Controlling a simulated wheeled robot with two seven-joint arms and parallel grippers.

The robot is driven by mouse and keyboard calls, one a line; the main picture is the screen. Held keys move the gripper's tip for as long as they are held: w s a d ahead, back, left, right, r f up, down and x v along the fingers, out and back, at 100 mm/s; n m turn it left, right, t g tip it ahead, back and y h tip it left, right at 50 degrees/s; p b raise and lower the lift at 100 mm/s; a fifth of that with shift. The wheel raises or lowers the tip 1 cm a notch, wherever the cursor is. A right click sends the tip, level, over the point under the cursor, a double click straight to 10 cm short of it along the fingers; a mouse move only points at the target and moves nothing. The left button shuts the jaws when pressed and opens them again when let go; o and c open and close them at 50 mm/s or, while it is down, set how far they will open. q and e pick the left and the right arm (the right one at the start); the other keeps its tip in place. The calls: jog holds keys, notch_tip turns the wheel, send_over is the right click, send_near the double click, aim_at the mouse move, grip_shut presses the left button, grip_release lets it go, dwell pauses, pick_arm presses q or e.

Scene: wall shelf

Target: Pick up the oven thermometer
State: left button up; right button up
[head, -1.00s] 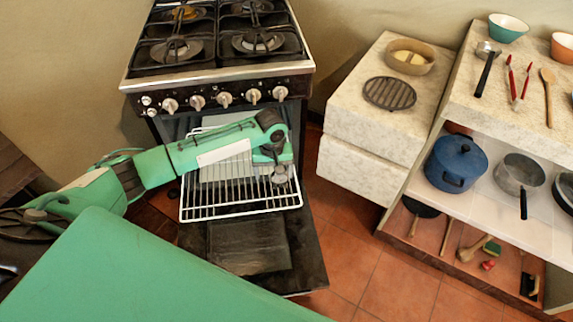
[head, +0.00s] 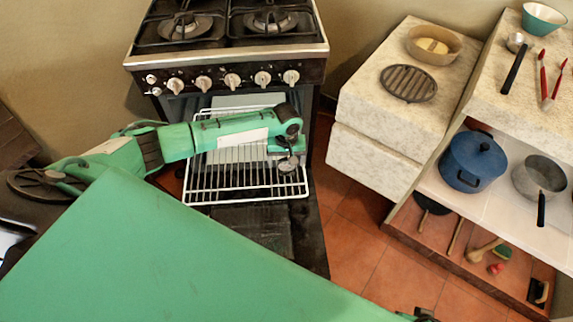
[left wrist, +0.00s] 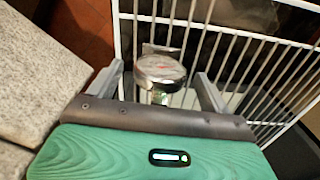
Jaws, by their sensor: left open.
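The oven thermometer (left wrist: 160,68), a round metal dial with a pale face, stands at the wire oven rack (left wrist: 225,25) in the left wrist view. My left gripper (left wrist: 158,80) is open, with one finger on each side of the dial and gaps showing between. In the head view the dial (head: 287,165) shows small and round just below my left gripper (head: 284,152), near the right side of the pulled-out rack (head: 215,197). The thermometer's lower part is partly hidden. My right gripper cannot be made out.
The stove (head: 232,62) stands behind the rack, its dark oven door (head: 255,222) open below. A stone counter (head: 385,125) with a round trivet (head: 408,83) is to the right. Beyond it, shelves hold a blue pot (head: 472,160). Tiled floor (head: 350,220) lies clear between.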

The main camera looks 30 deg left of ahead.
pick_arm(q)
jog(key=c, duration=1.1)
